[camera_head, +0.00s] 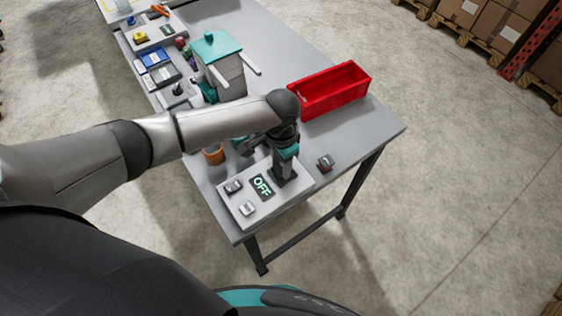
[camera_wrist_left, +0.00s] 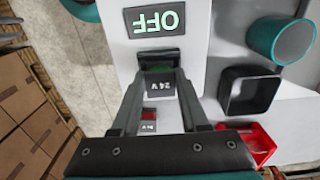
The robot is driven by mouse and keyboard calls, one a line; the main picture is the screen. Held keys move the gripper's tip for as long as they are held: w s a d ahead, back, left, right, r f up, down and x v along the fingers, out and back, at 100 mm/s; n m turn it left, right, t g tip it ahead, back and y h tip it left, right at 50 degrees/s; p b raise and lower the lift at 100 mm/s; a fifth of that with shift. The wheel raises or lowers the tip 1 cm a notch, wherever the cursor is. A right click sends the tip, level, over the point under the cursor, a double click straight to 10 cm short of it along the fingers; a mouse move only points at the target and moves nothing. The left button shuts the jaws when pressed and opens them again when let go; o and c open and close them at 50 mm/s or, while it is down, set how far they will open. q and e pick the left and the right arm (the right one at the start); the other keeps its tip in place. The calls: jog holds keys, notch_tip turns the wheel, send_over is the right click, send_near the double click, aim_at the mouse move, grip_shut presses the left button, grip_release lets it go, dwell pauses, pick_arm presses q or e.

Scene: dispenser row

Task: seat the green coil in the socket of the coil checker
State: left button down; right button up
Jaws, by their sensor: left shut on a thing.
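The coil checker (camera_head: 233,205) is a pale box at the near end of the table, with a dark display reading OFF; its display also shows in the left wrist view (camera_wrist_left: 155,20). My left gripper (camera_head: 284,174) is over the right part of the checker, pointing down. The gripper hides the coil in the head view. The socket is hidden, so I cannot tell whether the coil is in it. My right gripper is not in view.
An orange cup (camera_head: 213,156) is near the checker's back left. A teal-topped container (camera_head: 217,46) and trays stand farther back. The table's right edge is clear.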

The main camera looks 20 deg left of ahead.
pick_arm(q)
jog(key=shift+c, duration=1.7)
grip_release()
jog(key=shift+o, duration=0.3)
jog(key=shift+o, duration=1.3)
jog(key=shift+r, duration=0.1)
notch_tip(320, 180, up, 5)
jog(key=p, duration=0.5)
jog(key=shift+p, duration=0.4)
jog(key=shift+r, duration=0.9)
jog(key=shift+s+f, duration=0.1)
